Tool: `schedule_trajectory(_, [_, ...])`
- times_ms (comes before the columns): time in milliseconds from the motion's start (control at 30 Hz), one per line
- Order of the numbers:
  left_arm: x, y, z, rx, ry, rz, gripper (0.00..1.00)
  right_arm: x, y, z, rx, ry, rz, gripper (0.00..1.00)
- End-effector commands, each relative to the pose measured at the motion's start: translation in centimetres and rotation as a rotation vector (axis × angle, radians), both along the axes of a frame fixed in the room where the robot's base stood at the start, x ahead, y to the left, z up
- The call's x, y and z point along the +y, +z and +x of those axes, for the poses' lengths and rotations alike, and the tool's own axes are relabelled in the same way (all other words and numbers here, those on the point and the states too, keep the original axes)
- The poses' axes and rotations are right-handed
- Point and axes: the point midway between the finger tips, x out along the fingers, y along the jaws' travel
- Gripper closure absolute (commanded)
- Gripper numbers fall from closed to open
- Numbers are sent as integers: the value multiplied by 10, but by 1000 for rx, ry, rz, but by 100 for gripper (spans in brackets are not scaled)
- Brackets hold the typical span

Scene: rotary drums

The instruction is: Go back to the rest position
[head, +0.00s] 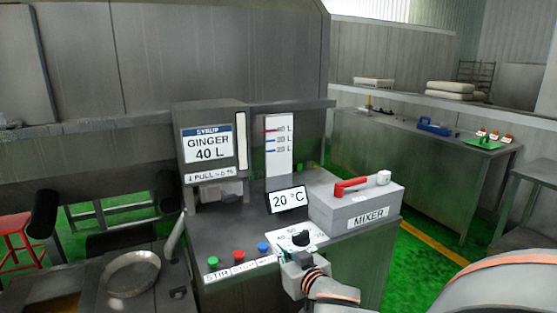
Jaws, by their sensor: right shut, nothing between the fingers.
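My right gripper (300,260) is at the front edge of the grey machine console (335,240), just in front of a black knob (301,238) on a white plate. It is shut and holds nothing. I cannot tell whether its fingertips touch the knob. My right arm comes in from the lower right, with orange stripes. My left gripper is not in view.
A mixer box (357,207) with a red-handled lever (352,185) stands right behind the gripper. Green, red and blue buttons (238,255) lie to its left. A syrup dispenser (208,150) stands behind them. A round metal pan (134,275) is at lower left.

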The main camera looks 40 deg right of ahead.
Motion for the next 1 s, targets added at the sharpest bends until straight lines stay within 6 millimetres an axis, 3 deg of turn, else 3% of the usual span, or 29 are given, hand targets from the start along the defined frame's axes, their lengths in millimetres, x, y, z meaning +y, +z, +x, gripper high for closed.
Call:
schedule_trajectory(500, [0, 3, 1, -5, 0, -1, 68, 0, 0, 0, 0, 0, 0, 100])
schedule_trajectory(600, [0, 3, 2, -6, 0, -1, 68, 4, -9, -2, 15, 10, -1, 100])
schedule_trajectory(667, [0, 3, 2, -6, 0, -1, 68, 11, -25, -5, 40, 29, -8, 100])
schedule_trajectory(767, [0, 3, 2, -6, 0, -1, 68, 32, -67, -17, 104, 89, -27, 100])
schedule_trajectory(1000, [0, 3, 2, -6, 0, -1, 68, 114, -195, -81, 269, 301, -80, 100])
